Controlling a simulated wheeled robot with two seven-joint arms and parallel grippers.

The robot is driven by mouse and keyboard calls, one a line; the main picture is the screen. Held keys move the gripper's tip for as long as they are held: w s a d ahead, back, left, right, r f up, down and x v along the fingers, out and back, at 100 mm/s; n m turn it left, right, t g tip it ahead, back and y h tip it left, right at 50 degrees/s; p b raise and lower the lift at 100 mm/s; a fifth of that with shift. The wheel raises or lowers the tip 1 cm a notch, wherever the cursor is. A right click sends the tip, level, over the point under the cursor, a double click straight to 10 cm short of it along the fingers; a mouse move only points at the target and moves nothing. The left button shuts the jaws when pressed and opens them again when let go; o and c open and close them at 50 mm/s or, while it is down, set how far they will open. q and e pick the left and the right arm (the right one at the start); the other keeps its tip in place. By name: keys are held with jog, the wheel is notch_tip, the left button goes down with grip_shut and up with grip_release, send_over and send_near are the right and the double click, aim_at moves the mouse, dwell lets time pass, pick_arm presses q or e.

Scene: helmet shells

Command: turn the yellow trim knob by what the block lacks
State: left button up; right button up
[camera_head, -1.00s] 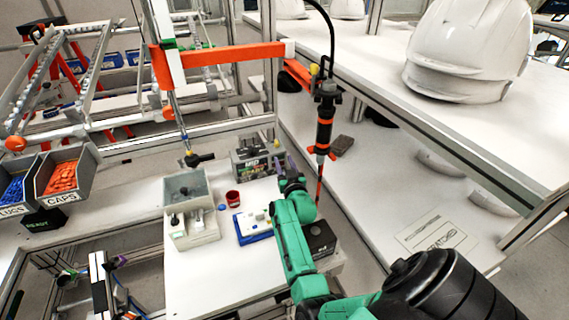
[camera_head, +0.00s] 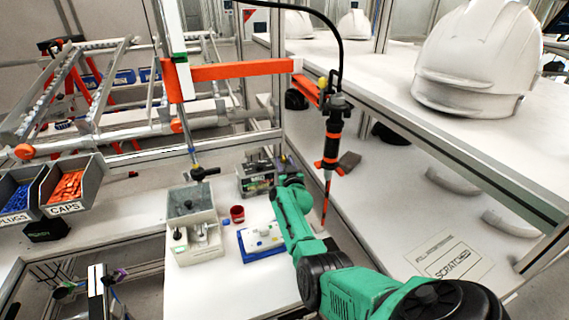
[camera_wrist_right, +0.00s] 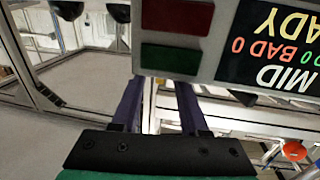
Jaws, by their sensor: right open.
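My right gripper (camera_wrist_right: 160,84) is open, its two dark purple fingers apart with nothing between them. In the head view (camera_head: 287,165) it is partly hidden behind its own green arm, near a small grey machine (camera_head: 254,178) at the back of the bench. The right wrist view shows a grey panel (camera_wrist_right: 220,58) just beyond the fingers, with a red and a green button and a display (camera_wrist_right: 275,48) reading MID, BAD 0 and READY upside down. A white block-like piece (camera_head: 262,236) sits on a blue base. I cannot make out the yellow trim knob. My left gripper is not in view.
A grey box fixture (camera_head: 193,225) and a red cup (camera_head: 237,214) stand left of the blue base. A driver (camera_head: 332,140) hangs right of my arm. Bins of caps (camera_head: 72,190) stand at left; a white helmet (camera_head: 476,65) is on the right shelf.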

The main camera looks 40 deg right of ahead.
grip_shut()
